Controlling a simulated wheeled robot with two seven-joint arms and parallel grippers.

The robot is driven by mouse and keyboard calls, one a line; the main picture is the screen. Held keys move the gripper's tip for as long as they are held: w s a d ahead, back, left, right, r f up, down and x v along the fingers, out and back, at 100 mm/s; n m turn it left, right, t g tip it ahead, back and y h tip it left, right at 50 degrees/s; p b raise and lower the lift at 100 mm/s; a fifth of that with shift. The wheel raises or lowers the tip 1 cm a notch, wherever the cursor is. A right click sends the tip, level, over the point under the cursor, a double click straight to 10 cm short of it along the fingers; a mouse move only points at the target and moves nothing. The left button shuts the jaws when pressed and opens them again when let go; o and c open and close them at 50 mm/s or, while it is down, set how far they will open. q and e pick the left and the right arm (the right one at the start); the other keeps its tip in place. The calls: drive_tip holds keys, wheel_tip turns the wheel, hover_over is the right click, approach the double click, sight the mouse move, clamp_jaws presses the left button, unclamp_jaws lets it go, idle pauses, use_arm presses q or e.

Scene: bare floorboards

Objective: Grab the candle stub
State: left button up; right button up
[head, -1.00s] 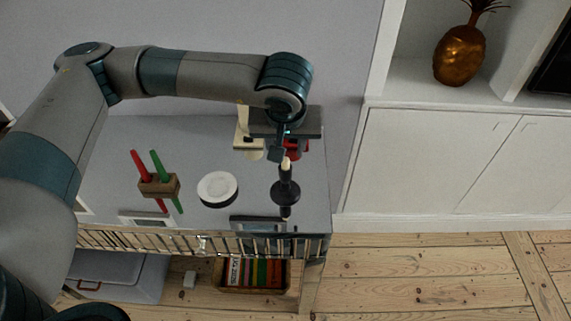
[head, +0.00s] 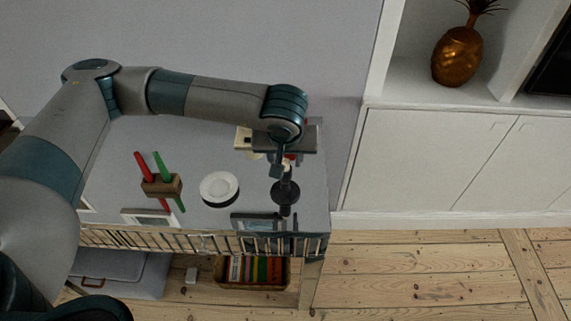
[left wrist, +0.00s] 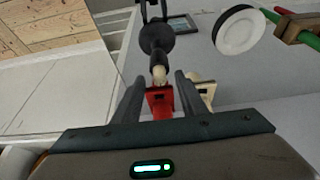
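The pale candle stub (left wrist: 159,75) stands in a black candle holder (head: 285,192) with a wide round drip plate. In the head view the stub is mostly hidden by my left gripper (head: 281,168), which is over it at the right end of the grey tabletop. The left wrist view shows my left gripper (left wrist: 158,88) open, its two dark fingers spread. The stub's end lies near the fingertips, between them in the picture, with the holder (left wrist: 156,38) beyond. I cannot tell whether either finger touches the stub. My right gripper is not in view.
A red object (left wrist: 160,103) and a cream one (left wrist: 206,92) stand close by the gripper. A white round dish (head: 219,187), a wooden block with red and green candles (head: 161,186) and a dark frame (head: 257,222) are on the grey tabletop (head: 210,148). A wall is behind.

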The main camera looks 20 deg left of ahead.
use_arm(q)
drive_tip(key=shift+f, duration=0.15)
idle(0.3)
clamp_jaws()
